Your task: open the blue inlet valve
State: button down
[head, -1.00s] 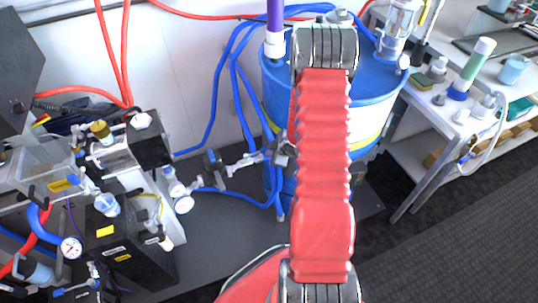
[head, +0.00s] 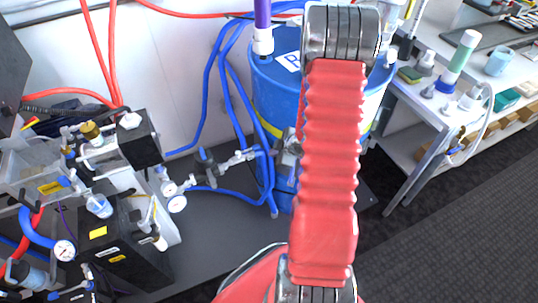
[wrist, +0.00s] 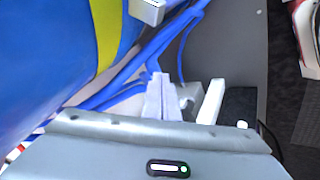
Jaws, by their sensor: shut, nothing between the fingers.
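I cannot tell for certain which fitting is the blue inlet valve. In the head view, blue hoses (head: 212,90) drop to a dark-bodied valve with metal fittings (head: 206,162), low between the blue drum and the black equipment. Its handle position is too small to read. My gripper (wrist: 163,80) is shut and empty in the wrist view, its pale fingers together in front of blue hoses (wrist: 150,50). In the head view my red arm hides the fingertips. A white bar (wrist: 211,101) and a dark part stand right of the fingers in the wrist view.
The blue drum (head: 268,95) with a yellow band stands behind my arm and fills the left of the wrist view (wrist: 45,60). Black equipment with gauges (head: 120,245) stands at left. A white bench (head: 425,105) is at right. Grey floor (head: 450,240) is clear at lower right.

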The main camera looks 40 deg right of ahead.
jog(key=s+r, duration=0.1)
jog(key=s+d+r, duration=0.1)
jog(key=r, duration=0.1)
jog(key=shift+s+r, duration=0.2)
dwell(0.6)
